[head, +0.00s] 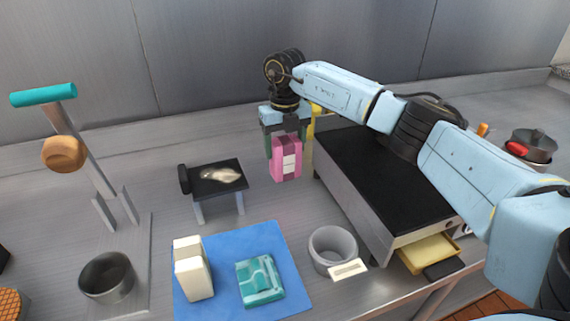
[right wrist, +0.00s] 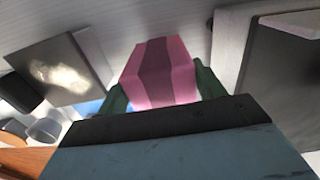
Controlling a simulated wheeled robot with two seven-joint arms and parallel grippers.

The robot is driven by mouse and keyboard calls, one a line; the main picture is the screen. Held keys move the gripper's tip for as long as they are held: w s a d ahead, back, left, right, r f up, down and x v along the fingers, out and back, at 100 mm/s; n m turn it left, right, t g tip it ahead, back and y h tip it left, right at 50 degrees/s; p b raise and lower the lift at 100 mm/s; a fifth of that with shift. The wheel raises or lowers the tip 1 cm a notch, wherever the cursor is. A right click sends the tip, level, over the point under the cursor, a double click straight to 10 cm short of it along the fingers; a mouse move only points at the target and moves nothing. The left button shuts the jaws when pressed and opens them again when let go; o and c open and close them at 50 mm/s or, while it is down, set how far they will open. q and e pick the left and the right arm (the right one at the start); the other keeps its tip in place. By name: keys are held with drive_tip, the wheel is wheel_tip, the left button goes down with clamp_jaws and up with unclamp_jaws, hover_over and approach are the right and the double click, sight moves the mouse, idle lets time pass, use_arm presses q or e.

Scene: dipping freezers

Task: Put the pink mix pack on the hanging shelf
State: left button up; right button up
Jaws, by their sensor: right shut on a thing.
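The pink mix pack (head: 280,172), with a darker stripe and a pale label, is upright between the green fingers of my right gripper (head: 286,147). The gripper is shut on it and points down. The pack is left of the black-topped appliance (head: 385,175). In the right wrist view the pack (right wrist: 158,70) sits between the two fingers (right wrist: 162,92). I cannot tell whether its lower end touches the counter. No shelf that plainly hangs is in view. My left gripper is not in view.
A small black-topped stand (head: 203,189) with a pale item stands left of the pack. In front are a blue mat (head: 216,300) with a cream carton (head: 193,268) and teal pack (head: 259,280), and a grey round container (head: 333,245). A teal-topped tool stand (head: 43,95) is at left.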

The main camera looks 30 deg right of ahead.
sight(285, 161)
wheel_tip(285, 161, down, 4)
drive_tip(key=shift+f+p, duration=0.15)
drive_tip(key=shift+p, duration=0.2)
drive_tip(key=shift+f, duration=0.15)
drive_tip(key=shift+f, duration=0.25)
drive_tip(key=o, duration=1.2)
drive_tip(key=shift+b, duration=0.45)
wheel_tip(285, 161, up, 14)
drive_tip(key=shift+a+f, duration=0.15)
drive_tip(key=shift+f, duration=0.1)
